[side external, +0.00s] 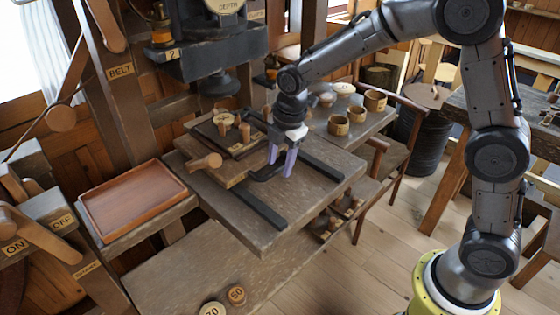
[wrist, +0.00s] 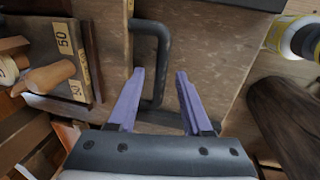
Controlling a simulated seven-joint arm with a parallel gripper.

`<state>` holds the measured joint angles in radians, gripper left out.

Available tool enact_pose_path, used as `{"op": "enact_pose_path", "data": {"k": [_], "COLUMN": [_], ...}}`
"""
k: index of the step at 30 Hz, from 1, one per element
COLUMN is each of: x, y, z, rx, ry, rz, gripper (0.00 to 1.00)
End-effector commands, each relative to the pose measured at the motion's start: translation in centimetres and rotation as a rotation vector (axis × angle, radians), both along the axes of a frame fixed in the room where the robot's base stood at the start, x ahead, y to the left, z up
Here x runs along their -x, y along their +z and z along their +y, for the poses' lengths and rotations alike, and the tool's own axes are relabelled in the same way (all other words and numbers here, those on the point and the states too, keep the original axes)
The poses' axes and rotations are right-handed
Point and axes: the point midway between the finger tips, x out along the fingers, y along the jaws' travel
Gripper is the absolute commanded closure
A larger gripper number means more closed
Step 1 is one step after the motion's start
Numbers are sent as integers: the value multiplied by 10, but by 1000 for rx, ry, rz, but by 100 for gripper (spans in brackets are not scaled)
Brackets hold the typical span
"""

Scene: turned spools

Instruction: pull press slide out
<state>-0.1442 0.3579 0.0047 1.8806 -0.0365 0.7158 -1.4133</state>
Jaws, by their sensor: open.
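The press slide (side external: 222,167) is a wooden board on the grey press table, beneath the press head. A black U-shaped handle (side external: 268,173) sticks out from its front edge. In the wrist view the handle (wrist: 162,60) stands out from the slide's edge, with its outer bar between my finger pads as seen from above. My gripper (side external: 282,160) points down at the handle, its purple fingers open. In the wrist view my gripper (wrist: 160,75) has one finger on either side of the bar. I cannot tell whether either finger touches it.
Dark rails (side external: 255,204) lie on the press table (side external: 310,205). A wooden peg (side external: 205,162) sticks out at the slide's left. A brown tray (side external: 132,199) stands at the left. Several wooden cups (side external: 338,125) stand on a bench behind. The table in front of the handle is clear.

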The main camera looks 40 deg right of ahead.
Motion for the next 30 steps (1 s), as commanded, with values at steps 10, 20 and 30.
{"op": "enact_pose_path", "data": {"k": [10,20,30], "x": [-1,-1,-1], "y": [-4,-4,-4], "z": [0,0,0], "rx": [0,0,0], "ry": [0,0,0], "rz": [1,0,0], "gripper": [50,100,100]}}
